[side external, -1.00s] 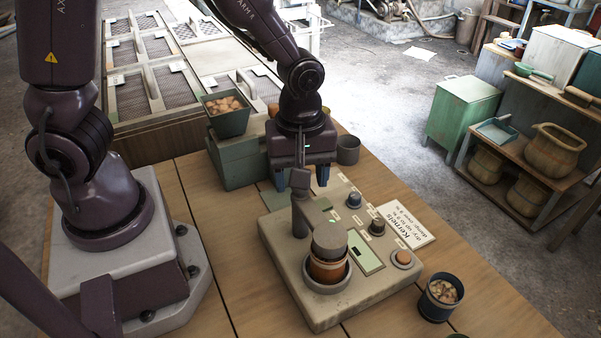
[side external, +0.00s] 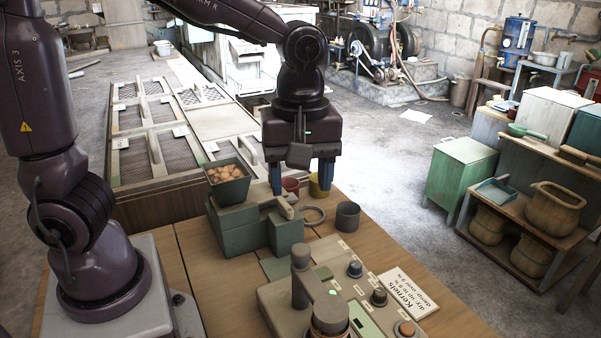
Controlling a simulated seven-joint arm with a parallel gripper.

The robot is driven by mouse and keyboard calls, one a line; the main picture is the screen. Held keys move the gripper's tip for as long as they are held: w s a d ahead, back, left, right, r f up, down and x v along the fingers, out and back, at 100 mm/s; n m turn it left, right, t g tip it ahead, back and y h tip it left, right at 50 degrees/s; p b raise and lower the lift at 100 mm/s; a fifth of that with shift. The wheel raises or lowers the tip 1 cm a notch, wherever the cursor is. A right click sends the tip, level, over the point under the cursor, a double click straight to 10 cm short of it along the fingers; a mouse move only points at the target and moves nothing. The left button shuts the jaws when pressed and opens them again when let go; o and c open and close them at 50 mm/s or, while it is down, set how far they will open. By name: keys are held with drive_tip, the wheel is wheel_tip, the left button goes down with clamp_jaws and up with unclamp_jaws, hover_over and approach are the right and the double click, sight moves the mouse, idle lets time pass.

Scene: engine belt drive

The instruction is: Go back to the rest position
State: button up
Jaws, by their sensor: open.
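My gripper (side external: 302,188) hangs pointing down in the upper middle of the side external view. The meter has an upright post, a round capped holder (side external: 328,318), several knobs and a sign (side external: 407,291) reading "Kernels". The meter's front is cut off by the lower picture edge.
A green-grey machine (side external: 240,229) with a hopper of kernels (side external: 228,173) stands left of the gripper. A grey cup (side external: 347,216), a ring (side external: 313,215), a red cup (side external: 291,184) and a yellow cup (side external: 318,188) are near or below the fingers.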

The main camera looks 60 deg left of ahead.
drive_tip(key=shift+r, duration=0.2)
drive_tip(key=s+a+r+m+t, duration=0.5)
drive_tip(key=s+m, duration=0.4)
drive_tip(key=m, duration=0.5)
drive_tip(key=shift+a+r+m+t, duration=0.2)
drive_tip(key=shift+a+m+t, duration=0.1)
drive_tip(key=shift+a, duration=0.15)
idle(0.8)
